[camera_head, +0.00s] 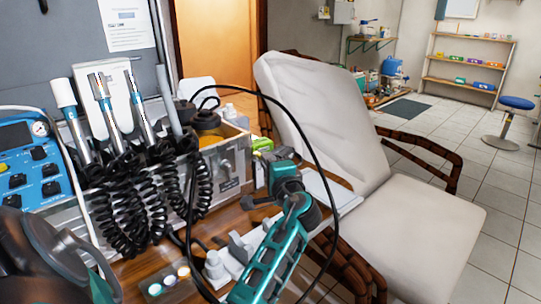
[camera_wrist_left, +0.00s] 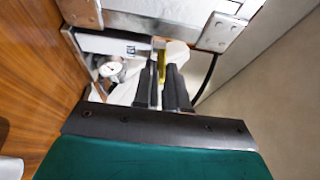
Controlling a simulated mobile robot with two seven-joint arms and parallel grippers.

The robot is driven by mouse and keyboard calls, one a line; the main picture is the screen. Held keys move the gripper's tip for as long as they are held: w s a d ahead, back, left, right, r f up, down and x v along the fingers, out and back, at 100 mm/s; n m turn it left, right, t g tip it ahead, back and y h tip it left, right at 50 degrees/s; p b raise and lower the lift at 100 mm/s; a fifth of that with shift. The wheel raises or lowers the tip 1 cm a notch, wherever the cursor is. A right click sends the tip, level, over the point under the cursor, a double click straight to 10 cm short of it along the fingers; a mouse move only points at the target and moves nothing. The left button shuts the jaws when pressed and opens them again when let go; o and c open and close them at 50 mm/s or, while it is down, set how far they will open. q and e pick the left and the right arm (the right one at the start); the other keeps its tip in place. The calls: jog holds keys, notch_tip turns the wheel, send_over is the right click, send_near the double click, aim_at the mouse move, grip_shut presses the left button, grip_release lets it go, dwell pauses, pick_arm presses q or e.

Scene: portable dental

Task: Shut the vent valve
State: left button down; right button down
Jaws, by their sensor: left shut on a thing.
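A small yellow-green part (camera_head: 262,144), which looks like the vent valve's handle, shows beside the metal case's right end in the head view. In the left wrist view a narrow yellow piece (camera_wrist_left: 161,66) stands between the dark fingertips of my left gripper (camera_wrist_left: 164,80). My left gripper (camera_head: 262,160) is shut on this yellow piece. The fingers hide much of it, and I cannot tell the valve's exact angle. A round white gauge (camera_wrist_left: 111,69) sits left of the fingers in the wrist view. My right gripper is not in view.
The metal case (camera_head: 232,160) stands on a wooden surface (camera_head: 135,278), with handpieces and coiled black cords in front. A black cable loops across near my left arm. The reclined white chair (camera_head: 325,110) is close on the right. Open tiled floor (camera_head: 505,190) lies beyond it.

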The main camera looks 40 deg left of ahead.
pick_arm(q)
jog(key=c, duration=1.2)
grip_release()
